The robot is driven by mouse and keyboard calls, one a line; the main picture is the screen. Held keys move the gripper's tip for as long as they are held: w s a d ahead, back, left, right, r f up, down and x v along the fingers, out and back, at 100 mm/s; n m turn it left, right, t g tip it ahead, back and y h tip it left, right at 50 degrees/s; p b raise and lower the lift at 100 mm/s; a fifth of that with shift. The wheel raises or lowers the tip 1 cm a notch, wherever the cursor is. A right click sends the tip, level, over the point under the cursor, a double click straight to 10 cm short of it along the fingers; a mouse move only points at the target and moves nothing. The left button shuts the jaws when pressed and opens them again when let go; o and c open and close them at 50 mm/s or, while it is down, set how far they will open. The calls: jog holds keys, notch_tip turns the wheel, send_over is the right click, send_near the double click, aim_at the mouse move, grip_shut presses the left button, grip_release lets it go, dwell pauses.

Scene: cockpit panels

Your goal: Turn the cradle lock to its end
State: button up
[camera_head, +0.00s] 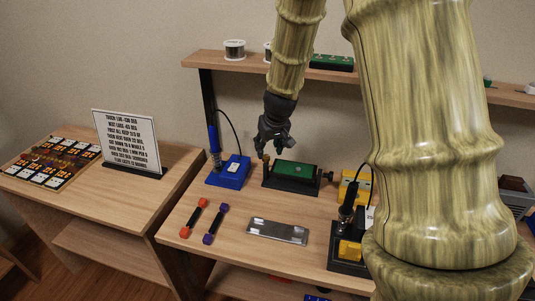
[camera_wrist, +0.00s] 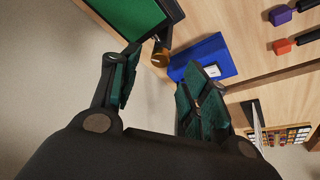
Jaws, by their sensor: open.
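A black cradle (camera_head: 268,181) holds a green circuit board (camera_head: 296,169) on the workbench. In the wrist view the green board (camera_wrist: 128,17) is at the top left. A brown knob (camera_wrist: 160,58) sticks out from the cradle's near corner there; I take it for the cradle lock. In the head view a small orange-brown knob (camera_head: 266,158) shows at the cradle's left end. My gripper (camera_head: 272,146) is above that left end. In the wrist view my gripper (camera_wrist: 164,78) is open, with the knob just beyond and between the fingertips. Contact cannot be told.
A blue soldering station (camera_head: 229,170) stands close left of the cradle. Orange (camera_head: 194,218) and purple (camera_head: 215,224) tools and a metal plate (camera_head: 278,231) lie in front. A yellow device (camera_head: 356,188) stands right. A shelf (camera_head: 222,63) runs behind.

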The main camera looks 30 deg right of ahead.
aim_at(266, 157)
jog(key=shift+x, duration=2.45)
jog(key=shift+c, duration=0.5)
jog(key=shift+r, duration=0.1)
grip_shut()
